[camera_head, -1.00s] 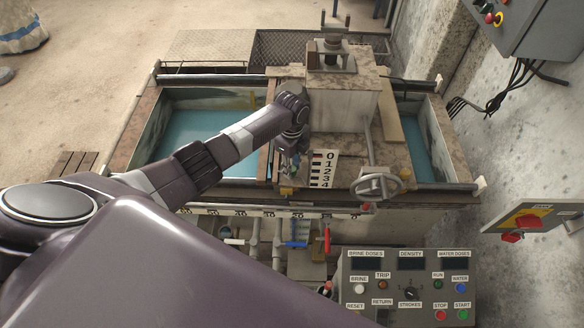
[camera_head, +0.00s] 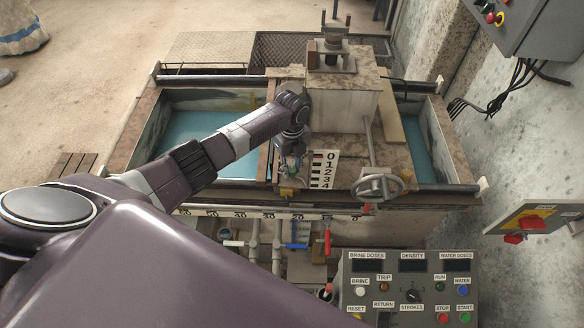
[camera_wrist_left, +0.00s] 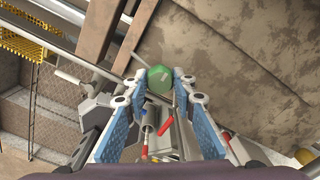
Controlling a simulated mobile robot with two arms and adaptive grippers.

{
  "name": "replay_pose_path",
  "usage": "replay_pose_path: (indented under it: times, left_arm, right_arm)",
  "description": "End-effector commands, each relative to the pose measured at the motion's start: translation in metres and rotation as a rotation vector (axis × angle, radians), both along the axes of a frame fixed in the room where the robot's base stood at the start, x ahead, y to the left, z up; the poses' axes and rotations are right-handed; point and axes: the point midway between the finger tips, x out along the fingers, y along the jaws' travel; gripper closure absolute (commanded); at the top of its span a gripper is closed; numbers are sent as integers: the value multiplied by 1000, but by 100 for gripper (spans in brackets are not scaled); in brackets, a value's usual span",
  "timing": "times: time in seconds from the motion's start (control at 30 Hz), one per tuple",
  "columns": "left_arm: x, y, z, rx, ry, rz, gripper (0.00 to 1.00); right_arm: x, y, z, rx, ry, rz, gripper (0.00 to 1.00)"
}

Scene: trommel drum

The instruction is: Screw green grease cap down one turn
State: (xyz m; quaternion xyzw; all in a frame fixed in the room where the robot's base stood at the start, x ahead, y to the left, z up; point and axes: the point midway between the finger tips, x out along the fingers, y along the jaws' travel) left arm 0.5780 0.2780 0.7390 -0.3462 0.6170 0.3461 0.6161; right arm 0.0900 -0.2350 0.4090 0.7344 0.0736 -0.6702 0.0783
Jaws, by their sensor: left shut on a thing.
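The green grease cap (camera_wrist_left: 160,80) shows in the left wrist view, at the top middle between the fingertips. My left gripper (camera_wrist_left: 161,77) has its blue-padded fingers on both sides of the cap and is shut on it. In the head view my left gripper (camera_head: 291,166) points down at the front of the machine, left of the numbered scale plate (camera_head: 323,169). The cap is too small and too covered there to make out clearly. My right gripper is in neither view.
A handwheel (camera_head: 380,184) stands right of the scale plate. Below are a pipe rail with a blue valve handle (camera_head: 296,245) and a red one (camera_head: 327,240). A control panel (camera_head: 410,285) is at lower right. A blue-water tank (camera_head: 200,135) lies left.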

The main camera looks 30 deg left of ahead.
Motion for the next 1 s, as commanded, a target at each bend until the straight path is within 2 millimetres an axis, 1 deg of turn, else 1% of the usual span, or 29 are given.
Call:
replay_pose_path:
  times: [0.2, 0.23, 0.37, 0.63, 0.77, 0.87, 1.0]
  left_arm:
    - [1, 0, 1, 1, -3, -1, 100]
    - [1, 0, 1, 1, -3, -1, 74]
    - [1, 0, 1, 1, -3, 0, 59]
    - [0, 0, 0, 0, -1, 1, 58]
    - [1, 0, 7, 0, -4, 1, 58]
    - [2, 0, 20, 0, -5, 0, 58]
    - [2, 0, 50, 1, -6, -1, 58]
  right_arm:
    - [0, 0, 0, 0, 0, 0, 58]
    - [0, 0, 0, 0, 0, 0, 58]
    - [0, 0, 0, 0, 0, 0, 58]
    - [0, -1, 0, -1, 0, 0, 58]
    - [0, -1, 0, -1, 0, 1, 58]
    - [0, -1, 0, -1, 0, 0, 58]
    - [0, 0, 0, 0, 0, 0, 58]
